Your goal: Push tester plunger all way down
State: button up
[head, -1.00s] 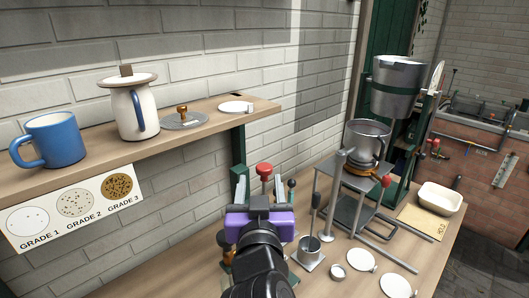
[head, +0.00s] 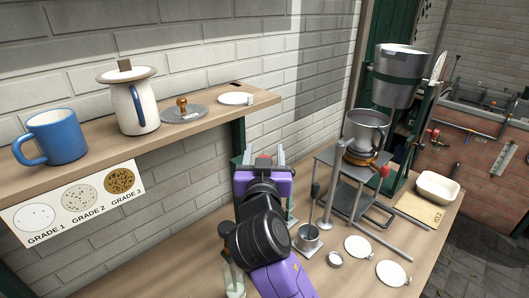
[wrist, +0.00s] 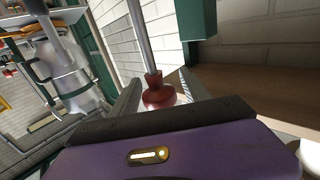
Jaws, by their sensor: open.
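The tester plunger's red knob (wrist: 160,95) sits between my two fingers in the wrist view, with its metal rod (wrist: 141,38) running to the top of that picture. I cannot tell whether the fingers touch it. In the head view only a bit of the red knob (head: 263,161) shows between the fingertips, over the purple gripper body. My gripper (head: 264,155) is open around the knob; its fingers also flank the knob in the wrist view (wrist: 158,88). My gripper and arm hide most of the tester in the head view.
The shelf (head: 200,124) with a blue mug (head: 55,137) and a white jug (head: 138,106) is to the left. A glass bottle (head: 234,283) is beside my arm.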

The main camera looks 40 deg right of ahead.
grip_shut()
dwell(1.3)
